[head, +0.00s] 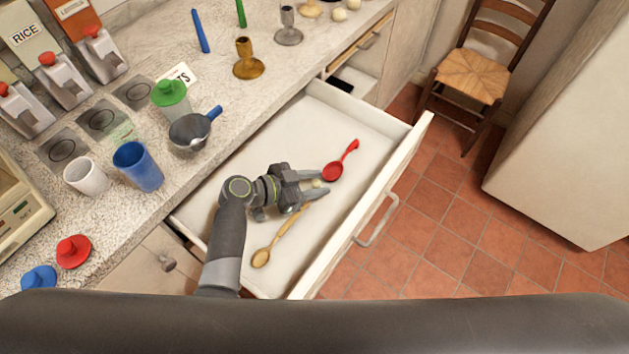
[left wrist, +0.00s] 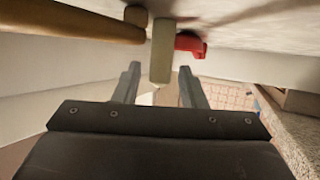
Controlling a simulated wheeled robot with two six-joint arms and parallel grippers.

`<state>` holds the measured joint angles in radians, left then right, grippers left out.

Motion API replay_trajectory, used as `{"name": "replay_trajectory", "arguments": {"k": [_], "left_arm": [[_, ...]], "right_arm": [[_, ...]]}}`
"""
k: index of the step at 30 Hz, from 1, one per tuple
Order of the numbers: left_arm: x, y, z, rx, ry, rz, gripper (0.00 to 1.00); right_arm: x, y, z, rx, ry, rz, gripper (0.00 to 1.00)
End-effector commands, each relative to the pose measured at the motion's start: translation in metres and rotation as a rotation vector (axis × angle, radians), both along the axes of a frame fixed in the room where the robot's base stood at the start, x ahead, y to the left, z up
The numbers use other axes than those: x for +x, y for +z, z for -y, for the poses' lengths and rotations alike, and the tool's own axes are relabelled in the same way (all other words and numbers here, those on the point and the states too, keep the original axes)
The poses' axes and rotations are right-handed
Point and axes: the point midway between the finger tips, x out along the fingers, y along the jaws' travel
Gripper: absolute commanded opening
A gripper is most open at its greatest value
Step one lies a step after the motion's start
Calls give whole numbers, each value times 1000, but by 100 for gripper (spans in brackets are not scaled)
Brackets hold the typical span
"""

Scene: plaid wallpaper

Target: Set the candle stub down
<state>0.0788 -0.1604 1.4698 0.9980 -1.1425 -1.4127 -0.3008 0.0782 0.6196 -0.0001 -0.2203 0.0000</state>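The pale candle stub (head: 318,183) is in the open drawer (head: 284,128), beside the red spoon. In the left wrist view the stub (left wrist: 162,50) appears as a short cream-green cylinder that seems to stand upright on the drawer floor, in a picture turned upside down. My left gripper (head: 308,185) is low in the drawer with its fingers spread. In the left wrist view its fingertips (left wrist: 159,70) are on either side of the stub's end, with a gap on both sides. My right gripper is not in view.
A red spoon (head: 334,171) and a wooden spoon (head: 278,238) lie in the drawer close to the gripper. The counter (head: 225,70) holds cups, a small pan (head: 190,132) and candlesticks (head: 247,63). The drawer's far end is bare.

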Motion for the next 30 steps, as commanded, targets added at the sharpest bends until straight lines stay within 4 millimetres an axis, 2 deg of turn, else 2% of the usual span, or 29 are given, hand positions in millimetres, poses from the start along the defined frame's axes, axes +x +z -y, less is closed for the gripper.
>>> {"name": "replay_trajectory", "arguments": {"k": [11,14,24,30], "left_arm": [[0,4,0,0,0,0,40],[-4,5,-10,2,1,2,40],[-23,23,-53,2,0,2,40],[-28,30,-63,-1,-1,0,40]], "right_arm": [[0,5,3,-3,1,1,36],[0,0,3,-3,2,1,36],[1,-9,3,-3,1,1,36],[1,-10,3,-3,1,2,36]]}}
